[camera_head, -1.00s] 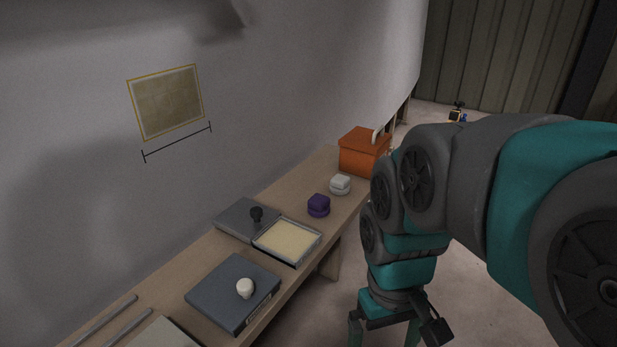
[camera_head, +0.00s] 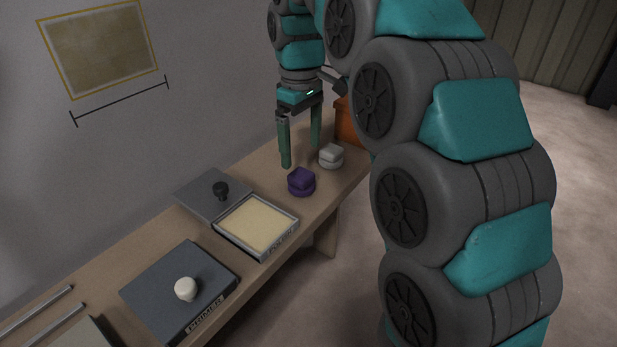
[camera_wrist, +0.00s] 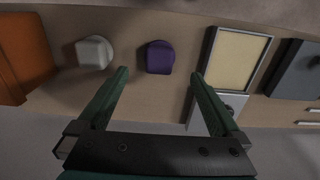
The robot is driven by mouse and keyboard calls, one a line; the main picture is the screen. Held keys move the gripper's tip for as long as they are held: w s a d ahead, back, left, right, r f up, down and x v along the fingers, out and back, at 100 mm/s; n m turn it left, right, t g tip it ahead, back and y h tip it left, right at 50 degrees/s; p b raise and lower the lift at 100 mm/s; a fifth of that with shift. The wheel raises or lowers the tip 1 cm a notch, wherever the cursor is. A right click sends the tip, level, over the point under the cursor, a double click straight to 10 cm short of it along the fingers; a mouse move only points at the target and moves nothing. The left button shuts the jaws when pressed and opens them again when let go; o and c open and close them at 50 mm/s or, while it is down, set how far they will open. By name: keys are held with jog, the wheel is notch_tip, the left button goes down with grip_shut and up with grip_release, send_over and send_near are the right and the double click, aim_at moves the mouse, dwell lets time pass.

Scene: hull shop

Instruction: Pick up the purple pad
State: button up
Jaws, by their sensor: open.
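The purple pad (camera_head: 301,182) sits on the wooden bench, between a shallow tray and a white pad. It also shows in the wrist view (camera_wrist: 160,58), ahead of and between my fingers. My gripper (camera_head: 301,158) is open and empty. Its two green fingers point down above the bench, behind the purple pad in the head view. In the wrist view my gripper (camera_wrist: 160,80) has its fingers spread wider than the pad, which they do not touch.
A white pad (camera_head: 331,156) and an orange box (camera_head: 349,124) stand beyond the purple pad. A cream-filled tray (camera_head: 287,246), its grey lid (camera_head: 196,191) and a dark case (camera_head: 150,287) with a white knob lie nearer. The wall rises behind the bench (camera_head: 110,252).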

aim_at(301, 173)
jog(key=shift+w+a+f, duration=0.1)
jog(key=shift+f, duration=3.75)
jog(key=c, duration=1.4)
jog(key=shift+r, duration=0.1)
jog(key=shift+r, duration=1.7)
jog(key=s+d+r, duration=0.1)
jog(key=s, duration=1.5)
jog(key=shift+r+b, duration=0.2)
jog(key=shift+b, duration=0.1)
